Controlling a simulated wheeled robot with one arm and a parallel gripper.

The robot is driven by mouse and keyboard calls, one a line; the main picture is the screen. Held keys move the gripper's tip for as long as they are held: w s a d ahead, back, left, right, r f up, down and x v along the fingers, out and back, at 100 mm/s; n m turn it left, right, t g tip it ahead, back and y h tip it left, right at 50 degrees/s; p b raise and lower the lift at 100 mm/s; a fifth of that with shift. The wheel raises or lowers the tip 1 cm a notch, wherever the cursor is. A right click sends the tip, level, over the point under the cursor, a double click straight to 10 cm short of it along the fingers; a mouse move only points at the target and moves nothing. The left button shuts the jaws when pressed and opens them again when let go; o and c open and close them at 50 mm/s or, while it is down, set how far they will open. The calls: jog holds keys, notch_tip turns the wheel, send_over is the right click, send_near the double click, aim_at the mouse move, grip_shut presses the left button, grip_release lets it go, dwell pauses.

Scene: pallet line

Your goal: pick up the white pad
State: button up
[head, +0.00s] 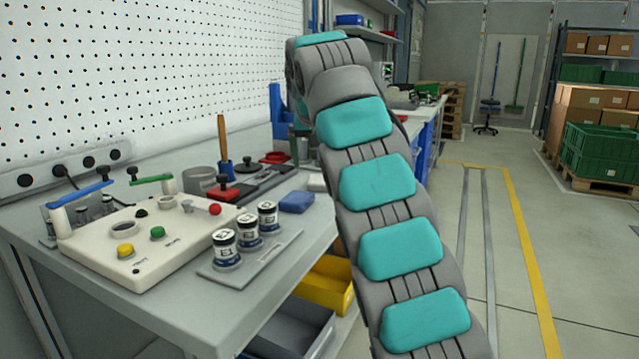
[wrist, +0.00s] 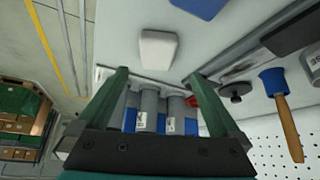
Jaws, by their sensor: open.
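The white pad (wrist: 158,49) is a small rounded block lying on the grey bench top (wrist: 110,35). In the wrist view it shows whole, just beyond the fingertips and between their lines. In the head view only part of the pad (head: 316,183) shows beside my arm, which hides the rest. My gripper (wrist: 156,75) is open, with its two dark green fingers spread wide and nothing held. The fingertips appear apart from the pad; how high they are above the bench I cannot tell.
A blue block (head: 297,202) lies near the pad. Several grey cylinders (wrist: 149,108) show between my fingers in the wrist view. A wooden-handled tool (head: 222,150) stands to the left. Labelled jars (head: 268,217) and a control box (head: 130,245) occupy the bench's near end.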

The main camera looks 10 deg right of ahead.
aim_at(319, 178)
jog(key=shift+w+f, duration=0.2)
jog(key=shift+f, duration=0.25)
jog(key=shift+w+d+f, duration=0.2)
jog(key=shift+d+f, duration=0.05)
jog(key=shift+f, duration=0.35)
jog(key=shift+w+d+f, duration=0.2)
jog(key=shift+f, duration=0.4)
jog(key=shift+x, duration=1.15)
jog(key=c, duration=1.5)
jog(key=shift+w+r, duration=0.1)
jog(key=shift+r, duration=0.1)
